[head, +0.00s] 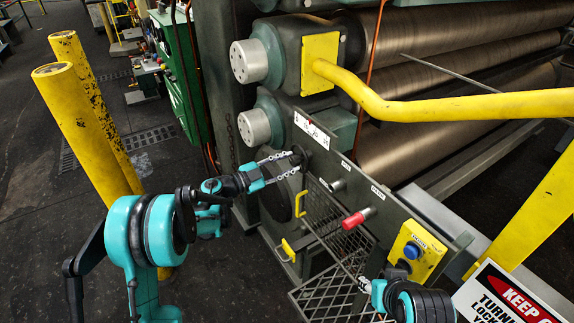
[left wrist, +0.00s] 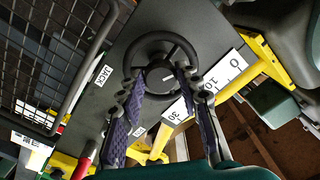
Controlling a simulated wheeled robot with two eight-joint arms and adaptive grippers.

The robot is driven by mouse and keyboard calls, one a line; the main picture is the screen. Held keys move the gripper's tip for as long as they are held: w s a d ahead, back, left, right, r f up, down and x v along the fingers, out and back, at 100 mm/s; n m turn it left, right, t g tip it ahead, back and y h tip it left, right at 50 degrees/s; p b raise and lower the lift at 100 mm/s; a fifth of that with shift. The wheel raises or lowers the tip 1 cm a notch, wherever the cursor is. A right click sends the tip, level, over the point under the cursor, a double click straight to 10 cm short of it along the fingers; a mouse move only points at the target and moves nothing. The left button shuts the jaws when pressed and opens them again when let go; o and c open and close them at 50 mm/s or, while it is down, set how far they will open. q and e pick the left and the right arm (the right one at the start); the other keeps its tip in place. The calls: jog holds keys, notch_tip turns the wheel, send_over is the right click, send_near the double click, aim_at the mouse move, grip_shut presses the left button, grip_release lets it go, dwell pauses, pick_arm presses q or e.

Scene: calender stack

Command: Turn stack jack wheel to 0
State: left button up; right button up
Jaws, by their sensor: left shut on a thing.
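The stack jack wheel (head: 299,156) is a small dark handwheel on the grey panel, partly hidden by my left gripper (head: 280,166) in the head view. In the left wrist view the wheel (left wrist: 160,38) is a black ring with a hub, beside a "JACK" label (left wrist: 102,75). My left gripper's fingers (left wrist: 160,76) reach over the near rim, either side of the hub, and are shut on the wheel. A short white hub mark (left wrist: 168,77) points right, towards the white scale (left wrist: 228,72); its exact reading is unclear. My right gripper (head: 355,272) is low at right, away from the wheel.
A mesh guard (head: 335,232) lies below. A thick yellow rail (head: 440,104) crosses before the rollers. Yellow posts (head: 88,125) stand at left.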

pick_arm(q)
jog(key=shift+m, duration=0.5)
jog(key=o, duration=1.2)
jog(key=shift+c, duration=0.2)
jog(key=v, duration=1.2)
